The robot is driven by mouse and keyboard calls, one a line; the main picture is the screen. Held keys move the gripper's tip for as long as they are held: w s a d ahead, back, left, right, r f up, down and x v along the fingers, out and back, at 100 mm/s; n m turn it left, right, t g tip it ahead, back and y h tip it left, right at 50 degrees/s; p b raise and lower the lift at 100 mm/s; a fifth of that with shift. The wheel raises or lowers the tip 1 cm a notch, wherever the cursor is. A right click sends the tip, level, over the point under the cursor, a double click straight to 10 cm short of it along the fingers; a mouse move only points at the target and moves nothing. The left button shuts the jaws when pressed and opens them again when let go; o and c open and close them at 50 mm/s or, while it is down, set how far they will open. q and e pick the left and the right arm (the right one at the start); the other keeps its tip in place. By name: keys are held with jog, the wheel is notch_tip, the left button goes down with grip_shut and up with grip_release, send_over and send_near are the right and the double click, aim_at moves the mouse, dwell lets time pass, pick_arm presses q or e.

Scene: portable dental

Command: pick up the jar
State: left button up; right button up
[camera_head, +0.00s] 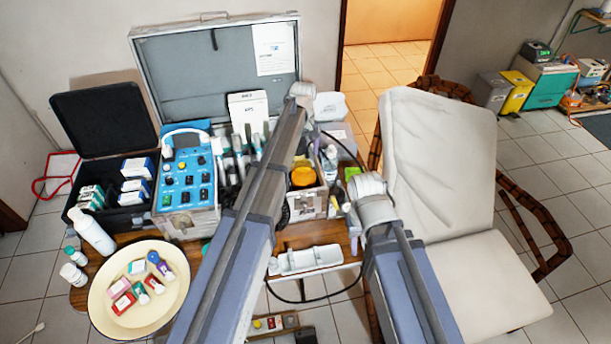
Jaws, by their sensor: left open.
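A jar (303,177) with an orange-yellow lid stands in the right part of the open equipment case, just right of my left arm. My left arm crosses in front of the case and reaches up past the jar. My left gripper (307,148) is open close behind the jar and mostly hidden by the arm. My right arm ends to the right of the case. My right gripper (342,204) is small and partly hidden there, so its jaws cannot be made out.
A blue control unit (187,180) and an open black case (105,120) stand left of the jar. A round cream tray (105,318) with small boxes lies at the front left. A white tray (312,259) lies in front. A padded chair (440,160) stands at right.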

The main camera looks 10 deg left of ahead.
aim_at(304, 167)
pick_arm(q)
jog(key=shift+w+f+b, duration=0.2)
jog(key=shift+f+b, duration=1.1)
jog(key=shift+f, duration=0.1)
notch_tip(304, 167, down, 5)
jog(key=b, duration=0.5)
jog(key=shift+w, duration=0.1)
grip_shut()
